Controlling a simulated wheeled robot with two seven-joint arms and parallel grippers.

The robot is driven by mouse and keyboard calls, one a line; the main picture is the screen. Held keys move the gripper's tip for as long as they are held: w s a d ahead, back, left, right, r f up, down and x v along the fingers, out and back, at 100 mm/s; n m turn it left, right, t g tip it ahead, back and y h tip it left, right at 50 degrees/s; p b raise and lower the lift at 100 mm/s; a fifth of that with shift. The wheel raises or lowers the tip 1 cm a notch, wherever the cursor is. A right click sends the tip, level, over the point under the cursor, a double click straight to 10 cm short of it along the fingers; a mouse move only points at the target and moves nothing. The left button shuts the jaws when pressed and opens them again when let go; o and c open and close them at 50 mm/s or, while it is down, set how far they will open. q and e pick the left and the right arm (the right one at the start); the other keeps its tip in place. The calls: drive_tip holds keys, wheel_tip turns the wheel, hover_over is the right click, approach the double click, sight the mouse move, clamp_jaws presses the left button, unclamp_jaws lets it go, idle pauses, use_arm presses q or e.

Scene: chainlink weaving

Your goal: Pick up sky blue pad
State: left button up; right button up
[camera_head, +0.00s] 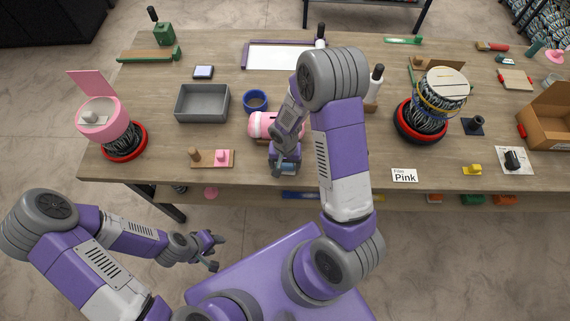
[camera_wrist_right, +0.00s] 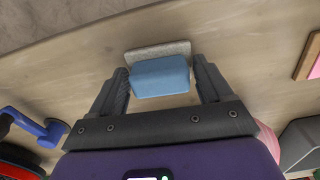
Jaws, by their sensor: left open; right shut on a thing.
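The sky blue pad (camera_wrist_right: 160,76) is between the two fingers of my right gripper (camera_wrist_right: 162,84) in the right wrist view. A pale grey strip lies along its far edge. In the head view my right gripper (camera_head: 286,167) is over the table's front edge, with a bit of the blue pad (camera_head: 289,168) showing at its fingers. It is shut on the pad. I cannot tell whether the pad still touches the table. My left gripper (camera_head: 215,251) is open and empty, off the table at the lower left.
A pink roll (camera_head: 262,125) lies right behind my right gripper. A "Pink" label card (camera_head: 404,175) lies to the right.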

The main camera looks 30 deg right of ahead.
wheel_tip(320, 180, up, 10)
idle(0.5)
